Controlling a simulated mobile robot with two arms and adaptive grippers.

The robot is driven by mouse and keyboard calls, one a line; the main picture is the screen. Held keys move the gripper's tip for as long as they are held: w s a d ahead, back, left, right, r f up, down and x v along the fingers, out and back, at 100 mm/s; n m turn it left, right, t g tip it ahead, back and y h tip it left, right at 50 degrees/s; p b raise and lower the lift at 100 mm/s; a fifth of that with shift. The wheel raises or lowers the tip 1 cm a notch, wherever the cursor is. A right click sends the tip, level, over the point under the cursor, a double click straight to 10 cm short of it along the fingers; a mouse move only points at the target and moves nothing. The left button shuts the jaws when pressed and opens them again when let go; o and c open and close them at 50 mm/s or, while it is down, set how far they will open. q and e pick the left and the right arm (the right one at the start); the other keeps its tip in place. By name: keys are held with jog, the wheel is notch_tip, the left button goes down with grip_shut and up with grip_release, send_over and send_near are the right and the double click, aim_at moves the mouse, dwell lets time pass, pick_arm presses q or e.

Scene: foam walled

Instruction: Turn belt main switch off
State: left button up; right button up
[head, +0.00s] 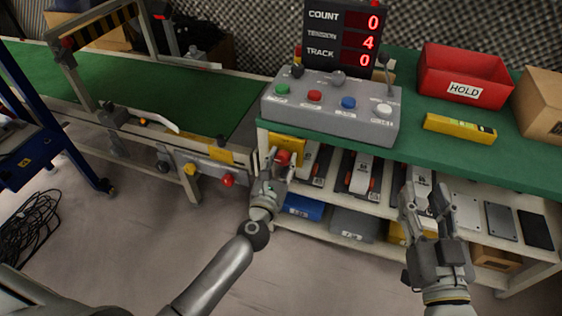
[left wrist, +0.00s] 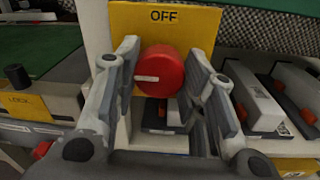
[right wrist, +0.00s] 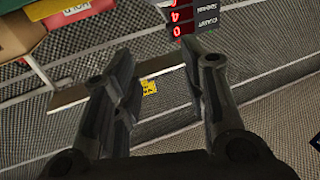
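The belt main switch is a round red knob (left wrist: 160,72) on a yellow plate (left wrist: 190,30) marked OFF at the top. A pale mark on the knob lies roughly horizontal, toward its left side. In the head view the knob (head: 283,157) is at the left end of the green bench, below its top. My left gripper (left wrist: 162,80) is open, with one finger on each side of the knob; contact is not clear. It also shows in the head view (head: 276,172). My right gripper (head: 427,195) is open and empty before the shelf, also in the right wrist view (right wrist: 160,70).
A grey control box (head: 330,108) with several buttons stands on the bench (head: 415,125) below a display reading 0, 4, 0. A red HOLD bin (head: 463,72) is at right. The green conveyor (head: 95,80) lies left. Shelves below the bench hold several items.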

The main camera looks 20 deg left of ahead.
pick_arm(q)
jog(key=c, duration=0.4)
jog(key=shift+o, duration=0.2)
